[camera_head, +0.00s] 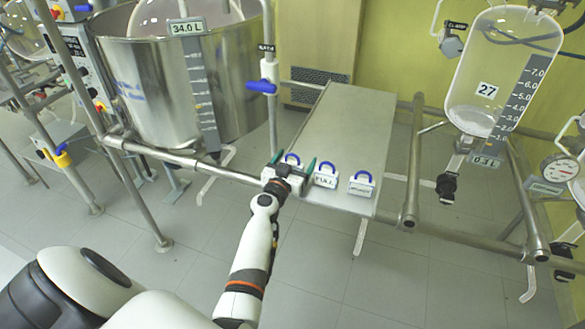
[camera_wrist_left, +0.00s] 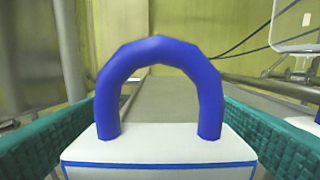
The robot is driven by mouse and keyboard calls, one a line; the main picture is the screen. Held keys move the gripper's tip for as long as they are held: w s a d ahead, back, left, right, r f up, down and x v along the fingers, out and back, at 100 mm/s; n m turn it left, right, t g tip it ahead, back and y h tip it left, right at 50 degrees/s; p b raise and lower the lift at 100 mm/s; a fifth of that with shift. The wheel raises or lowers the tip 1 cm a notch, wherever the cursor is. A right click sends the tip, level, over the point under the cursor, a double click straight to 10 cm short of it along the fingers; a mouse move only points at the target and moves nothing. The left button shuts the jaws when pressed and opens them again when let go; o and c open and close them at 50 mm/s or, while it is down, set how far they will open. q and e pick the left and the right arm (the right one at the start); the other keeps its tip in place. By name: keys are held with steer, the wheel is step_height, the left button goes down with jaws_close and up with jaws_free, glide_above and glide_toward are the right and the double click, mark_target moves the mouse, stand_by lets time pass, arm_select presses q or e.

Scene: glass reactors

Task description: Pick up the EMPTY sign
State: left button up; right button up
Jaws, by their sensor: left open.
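A white sign with a blue arched handle (camera_head: 292,157) stands at the left of a row on the metal shelf (camera_head: 340,125). Its lettering is hidden by my gripper, so I cannot read it. My left gripper (camera_head: 293,165) is open, with its teal fingers on either side of this sign. In the left wrist view the blue handle (camera_wrist_left: 160,50) rises in the middle, above the white body (camera_wrist_left: 160,148), with a gap to each finger. A second sign, reading FULL (camera_head: 326,180), stands just to the right. My right gripper is not in view.
A third white sign with a blue handle (camera_head: 361,185) stands further right; its text is too small to read. The shelf behind the signs is clear. A steel vessel (camera_head: 185,90) stands left and a glass reactor (camera_head: 500,75) right. A rail (camera_head: 185,160) runs along the front.

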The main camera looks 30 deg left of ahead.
arm_select(q)
steer(key=shift+c, duration=0.5)
steer(key=c, duration=1)
steer(key=shift+o, duration=0.2)
steer(key=shift+r, duration=0.1)
